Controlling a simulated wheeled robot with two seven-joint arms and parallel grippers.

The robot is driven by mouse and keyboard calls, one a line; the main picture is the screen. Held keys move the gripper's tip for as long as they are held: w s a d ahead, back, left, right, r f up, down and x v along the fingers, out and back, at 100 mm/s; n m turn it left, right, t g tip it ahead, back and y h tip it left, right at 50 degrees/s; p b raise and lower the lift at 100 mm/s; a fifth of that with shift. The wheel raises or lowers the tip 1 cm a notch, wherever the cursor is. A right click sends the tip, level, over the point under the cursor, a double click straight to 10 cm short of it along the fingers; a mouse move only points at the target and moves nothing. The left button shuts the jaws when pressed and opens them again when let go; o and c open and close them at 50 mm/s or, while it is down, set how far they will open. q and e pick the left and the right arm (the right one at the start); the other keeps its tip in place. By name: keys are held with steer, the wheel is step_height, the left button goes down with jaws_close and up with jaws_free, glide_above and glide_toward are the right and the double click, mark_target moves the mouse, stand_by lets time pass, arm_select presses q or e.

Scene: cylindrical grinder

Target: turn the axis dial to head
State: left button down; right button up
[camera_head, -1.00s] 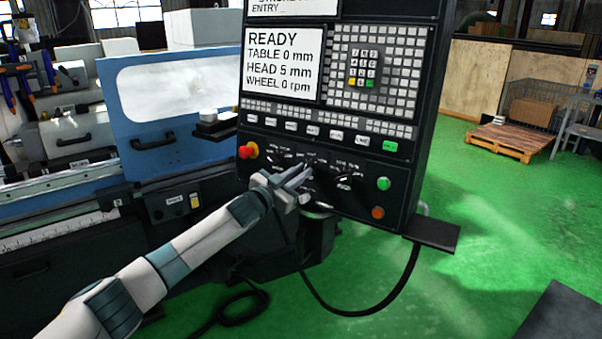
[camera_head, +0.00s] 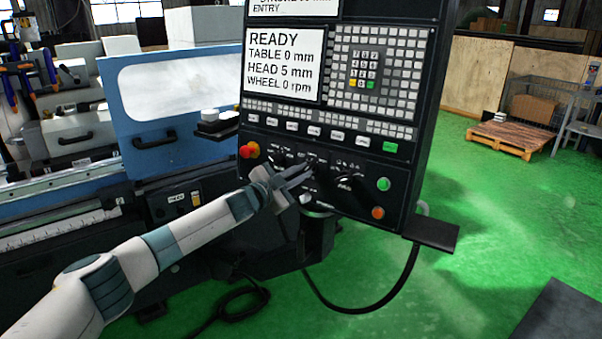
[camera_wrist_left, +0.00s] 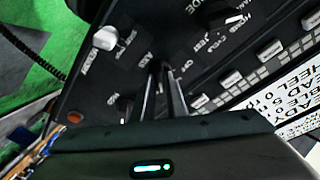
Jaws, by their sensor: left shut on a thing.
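The control panel (camera_head: 405,165) stands in front of me. Its lower strip carries dark dials and printed labels. My left gripper (camera_head: 305,173) reaches the middle of this strip from the left. In the left wrist view its two fingers (camera_wrist_left: 164,80) are shut on the small dark axis dial (camera_wrist_left: 157,66), beside a label that seems to read AXIS. The fingers largely hide the dial, so its pointing direction cannot be told. The panel's screen (camera_head: 284,66) reads READY, TABLE 0 mm, HEAD 5 mm, WHEEL 0 rpm. My right gripper is not in view.
A red stop button (camera_head: 248,151) sits left of the gripper. Another dark dial (camera_head: 347,183), a green button (camera_head: 383,184) and an orange button (camera_head: 377,212) lie to the right. A pale knob (camera_head: 306,197) is just below the fingers. A black shelf (camera_head: 432,234) juts from the panel's lower right.

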arm_select(q)
steer(key=c, duration=1.8)
jaws_free()
steer(key=shift+o, duration=0.2)
steer(key=shift+s+a, duration=0.15)
